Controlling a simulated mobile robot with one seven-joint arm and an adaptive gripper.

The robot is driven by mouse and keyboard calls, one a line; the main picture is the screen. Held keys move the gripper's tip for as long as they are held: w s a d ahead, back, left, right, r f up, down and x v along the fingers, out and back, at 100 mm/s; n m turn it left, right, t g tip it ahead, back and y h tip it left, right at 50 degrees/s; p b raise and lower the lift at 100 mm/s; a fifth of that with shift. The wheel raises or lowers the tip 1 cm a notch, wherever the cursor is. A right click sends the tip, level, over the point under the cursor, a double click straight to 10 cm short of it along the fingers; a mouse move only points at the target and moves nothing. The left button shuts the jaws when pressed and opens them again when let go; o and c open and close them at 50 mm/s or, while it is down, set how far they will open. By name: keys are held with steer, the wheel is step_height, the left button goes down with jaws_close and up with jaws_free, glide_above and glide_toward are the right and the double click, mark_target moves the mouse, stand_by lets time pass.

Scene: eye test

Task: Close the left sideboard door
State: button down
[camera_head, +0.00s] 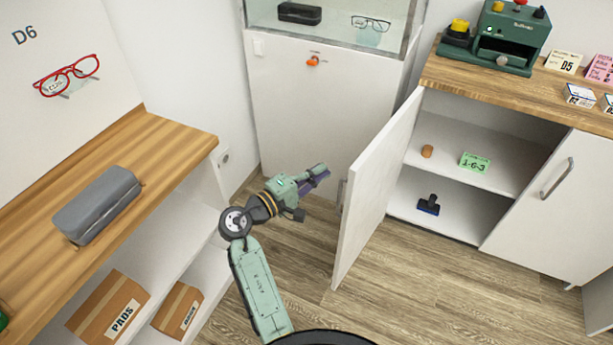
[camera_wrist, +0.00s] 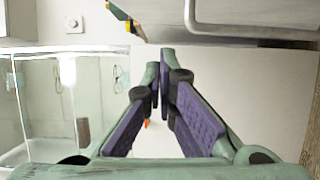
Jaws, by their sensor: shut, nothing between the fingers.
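The left sideboard door (camera_head: 376,190) is white and stands wide open, swung out from the sideboard's left side. Its bar handle (camera_head: 341,196) is on the face turned left, toward my gripper. My gripper (camera_head: 322,171) is just left of the door, with a small gap showing between them. In the wrist view the purple-padded fingers (camera_wrist: 160,62) meet at the tips and hold nothing. The door (camera_wrist: 165,24) and its handle (camera_wrist: 250,38) lie along the top of that view, beyond the fingertips.
The open sideboard shows shelves with a green card (camera_head: 475,162), a brown cylinder (camera_head: 427,151) and a dark-blue item (camera_head: 429,205). The right door (camera_head: 550,205) is shut. A display cabinet (camera_head: 300,120) stands behind my gripper. A wooden-topped shelf unit (camera_head: 150,150) is left. Floor in front of the door is clear.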

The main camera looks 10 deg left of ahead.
mark_target(343, 179)
steer(key=shift+w+d+p, duration=0.2)
steer(key=shift+d+p, duration=0.1)
steer(key=shift+d, duration=0.7)
steer(key=shift+w+d+p, duration=0.15)
steer(key=shift+d+p, duration=0.15)
steer(key=shift+d, duration=0.7)
steer(key=shift+w+d+p, duration=0.2)
steer(key=shift+d+p, duration=0.1)
steer(key=shift+d, duration=0.7)
steer(key=shift+d, duration=0.1)
